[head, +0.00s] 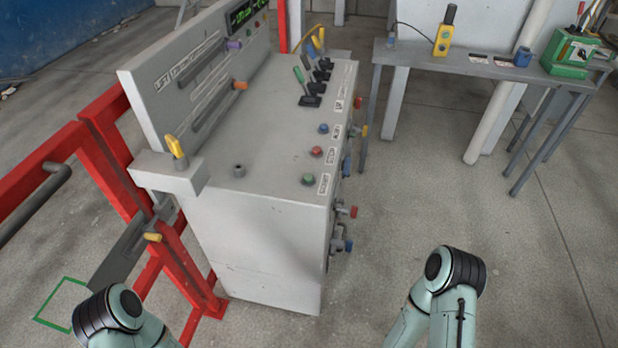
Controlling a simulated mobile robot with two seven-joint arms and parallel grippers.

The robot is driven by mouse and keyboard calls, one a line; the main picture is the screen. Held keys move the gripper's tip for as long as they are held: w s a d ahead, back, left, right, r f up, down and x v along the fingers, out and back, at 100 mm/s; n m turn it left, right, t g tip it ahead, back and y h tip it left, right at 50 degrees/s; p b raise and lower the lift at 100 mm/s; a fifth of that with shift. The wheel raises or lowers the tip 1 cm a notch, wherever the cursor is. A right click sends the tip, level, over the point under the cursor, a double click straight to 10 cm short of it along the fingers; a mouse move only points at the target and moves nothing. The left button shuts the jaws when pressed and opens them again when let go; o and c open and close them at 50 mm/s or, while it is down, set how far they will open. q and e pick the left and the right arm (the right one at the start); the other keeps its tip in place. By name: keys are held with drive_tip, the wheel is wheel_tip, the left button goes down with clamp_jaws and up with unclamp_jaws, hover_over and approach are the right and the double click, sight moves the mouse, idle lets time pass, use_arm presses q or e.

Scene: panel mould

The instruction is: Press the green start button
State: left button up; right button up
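A green button (308,180) sits on the sloped top of the grey control console (265,240), near its front right corner. A small white label lies beside it, too small to read with certainty. A red button (316,152) and a blue button (323,128) stand in a row behind it. Only parts of my two arms show at the bottom edge, one at left and one at right, both apart from the console. Neither gripper is in view.
Black levers (312,100) stand farther back on the console. Valves with red and blue knobs (347,246) stick out from its right side. A red frame (110,140) is at left. A grey table (425,62) with a green box (572,52) stands back right. Floor between is clear.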

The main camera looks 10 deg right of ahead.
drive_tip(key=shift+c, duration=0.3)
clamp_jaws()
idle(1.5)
